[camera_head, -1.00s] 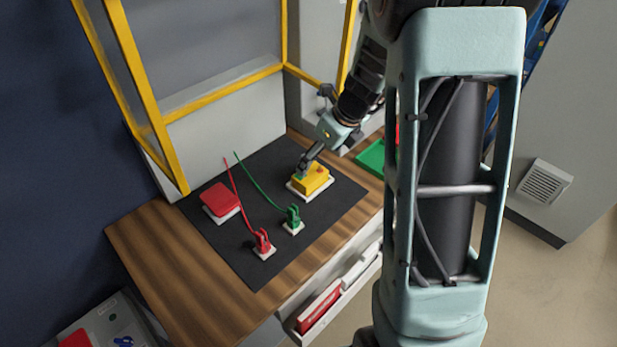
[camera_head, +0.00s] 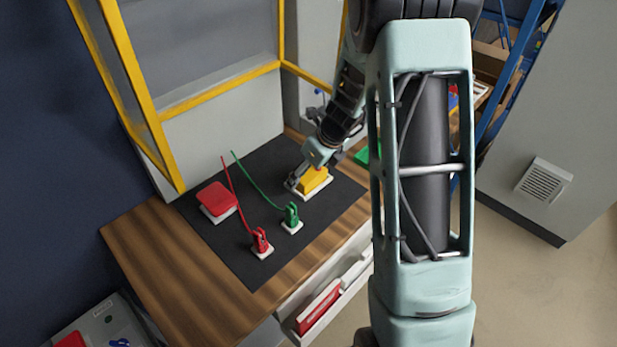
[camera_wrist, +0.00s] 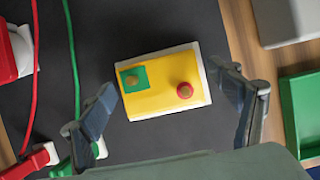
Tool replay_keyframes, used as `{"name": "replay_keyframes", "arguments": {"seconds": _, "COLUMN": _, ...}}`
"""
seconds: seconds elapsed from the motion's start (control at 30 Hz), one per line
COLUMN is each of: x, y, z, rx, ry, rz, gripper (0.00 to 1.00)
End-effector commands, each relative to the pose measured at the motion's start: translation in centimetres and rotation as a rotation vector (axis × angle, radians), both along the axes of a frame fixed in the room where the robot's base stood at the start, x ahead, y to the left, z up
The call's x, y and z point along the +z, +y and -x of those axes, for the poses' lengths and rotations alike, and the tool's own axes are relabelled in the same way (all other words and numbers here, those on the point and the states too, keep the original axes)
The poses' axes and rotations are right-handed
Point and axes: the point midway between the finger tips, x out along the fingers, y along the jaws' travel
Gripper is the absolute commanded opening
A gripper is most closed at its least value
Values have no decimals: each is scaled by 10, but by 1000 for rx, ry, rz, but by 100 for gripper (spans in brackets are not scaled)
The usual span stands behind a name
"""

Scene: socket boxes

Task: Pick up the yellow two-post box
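The yellow two-post box (camera_wrist: 158,98) sits on a white base on the black mat. In the wrist view its top shows a green square with a brass post and a red-ringed post. It also shows in the head view (camera_head: 314,181), partly hidden by my gripper. My gripper (camera_wrist: 169,108) is open, with one finger left of the box and the other right of it. A gap shows between each finger and the box in the wrist view. In the head view my gripper (camera_head: 298,179) is close over the box; the exact height is hard to tell.
A red box (camera_head: 217,200) lies left on the black mat (camera_head: 257,166). A red plug (camera_head: 260,241) and a green plug (camera_head: 291,215) with cables stand in front on white bases. A green tray (camera_wrist: 300,115) lies to the right. A yellow frame (camera_head: 222,93) stands behind the table.

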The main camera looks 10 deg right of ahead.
Motion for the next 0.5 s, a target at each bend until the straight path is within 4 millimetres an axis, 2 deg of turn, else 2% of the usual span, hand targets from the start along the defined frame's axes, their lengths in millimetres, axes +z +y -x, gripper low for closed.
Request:
{"name": "replay_keyframes", "arguments": {"seconds": 0.07, "x": 0, "y": 0, "z": 0, "rx": 0, "ry": 0, "rz": 0, "gripper": 72}}
{"name": "replay_keyframes", "arguments": {"seconds": 0.33, "x": 0, "y": 0, "z": 0, "rx": 0, "ry": 0, "rz": 0, "gripper": 42}}
{"name": "replay_keyframes", "arguments": {"seconds": 0.5, "x": 1, "y": 0, "z": 0, "rx": 1, "ry": -2, "rz": 1, "gripper": 42}}
